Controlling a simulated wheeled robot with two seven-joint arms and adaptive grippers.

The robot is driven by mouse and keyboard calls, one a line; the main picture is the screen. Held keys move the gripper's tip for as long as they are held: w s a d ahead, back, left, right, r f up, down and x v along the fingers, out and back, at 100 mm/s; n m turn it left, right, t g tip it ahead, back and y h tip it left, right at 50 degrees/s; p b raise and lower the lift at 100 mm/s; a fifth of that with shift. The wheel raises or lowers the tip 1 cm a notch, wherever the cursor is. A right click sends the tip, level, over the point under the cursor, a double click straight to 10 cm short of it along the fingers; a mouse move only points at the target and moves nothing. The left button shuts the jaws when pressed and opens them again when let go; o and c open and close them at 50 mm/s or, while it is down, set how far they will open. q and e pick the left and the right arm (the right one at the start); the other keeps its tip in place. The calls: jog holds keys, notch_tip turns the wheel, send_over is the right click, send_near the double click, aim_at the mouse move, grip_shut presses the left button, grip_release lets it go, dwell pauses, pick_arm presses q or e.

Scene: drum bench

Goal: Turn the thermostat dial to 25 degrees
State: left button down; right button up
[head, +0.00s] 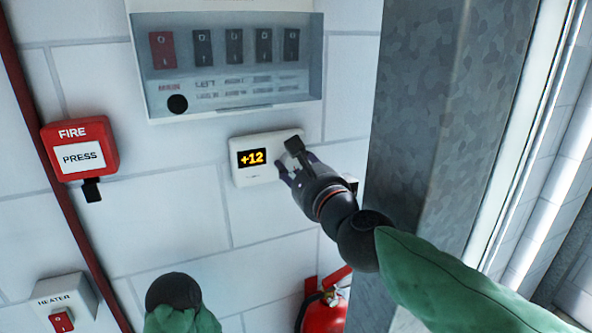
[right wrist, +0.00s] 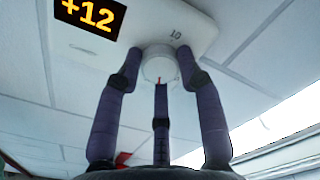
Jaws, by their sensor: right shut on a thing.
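The white thermostat (head: 251,177) is on the tiled wall, and its display reads +12 in orange. In the right wrist view the thermostat (right wrist: 195,30) fills the top, with the +12 display at its left. The round white dial (right wrist: 158,67) has a small red mark, and a number that looks like 10 is printed above it. My right gripper (head: 287,166) is at the thermostat's right side. In the right wrist view its purple fingers (right wrist: 160,80) are shut around the dial. In the head view the gripper hides the dial. My left arm shows at the bottom, but its gripper is not visible.
A breaker panel (head: 224,108) with several switches is above the thermostat. A red fire button box (head: 103,135) is to the left, a heater switch (head: 62,321) lower left. A red extinguisher (head: 322,315) stands below. A metal column (head: 440,110) rises close on the right.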

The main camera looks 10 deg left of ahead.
jog(key=m, duration=0.3)
jog(key=shift+a+f+m+b, duration=0.1)
jog(key=shift+a+m+b, duration=0.05)
jog(key=shift+m+b, duration=0.2)
jog(key=shift+m, duration=0.25)
jog(key=o, duration=1.1)
jog(key=shift+o, duration=0.2)
jog(key=shift+r, duration=0.2)
